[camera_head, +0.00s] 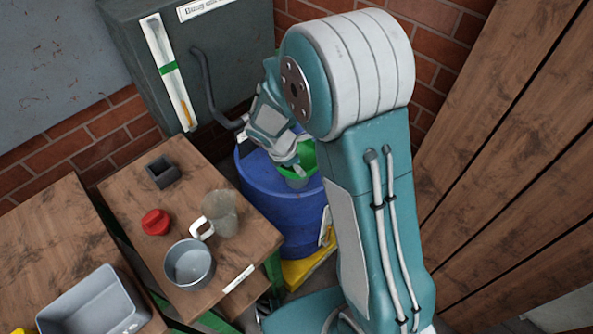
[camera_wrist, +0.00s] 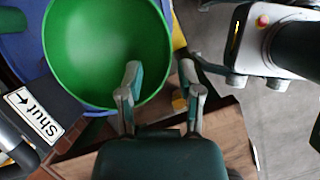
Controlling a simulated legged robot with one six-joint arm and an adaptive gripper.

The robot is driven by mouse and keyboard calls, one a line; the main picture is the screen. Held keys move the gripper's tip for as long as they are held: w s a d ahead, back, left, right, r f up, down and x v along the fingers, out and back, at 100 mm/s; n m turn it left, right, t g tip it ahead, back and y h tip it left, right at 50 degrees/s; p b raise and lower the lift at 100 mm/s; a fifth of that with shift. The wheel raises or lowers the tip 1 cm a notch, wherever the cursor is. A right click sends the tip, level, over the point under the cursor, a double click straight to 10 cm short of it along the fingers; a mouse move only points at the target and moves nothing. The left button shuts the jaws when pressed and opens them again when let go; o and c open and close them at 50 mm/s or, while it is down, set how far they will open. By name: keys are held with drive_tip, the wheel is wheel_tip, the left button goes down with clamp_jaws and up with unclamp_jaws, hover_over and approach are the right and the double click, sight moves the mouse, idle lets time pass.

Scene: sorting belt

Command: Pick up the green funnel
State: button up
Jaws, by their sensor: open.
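The green funnel (camera_head: 309,156) is at the top of the blue barrel (camera_head: 268,195), partly hidden by my gripper (camera_head: 290,160). In the wrist view the funnel (camera_wrist: 95,45) is a large round green mouth at the upper left. My gripper (camera_wrist: 162,88) is open there. Its left finger overlaps the inside of the funnel in the picture and its right finger lies outside the right rim, so the rim appears between them. I cannot tell whether either finger touches it.
A dark cabinet (camera_head: 125,75) with a handle stands behind. A brick wall is close.

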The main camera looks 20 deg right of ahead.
drive_tip(key=x, duration=0.4)
drive_tip(key=shift+s+f, duration=0.1)
drive_tip(key=shift+s, duration=0.1)
clamp_jaws()
wheel_tip(320, 180, up, 10)
idle(0.5)
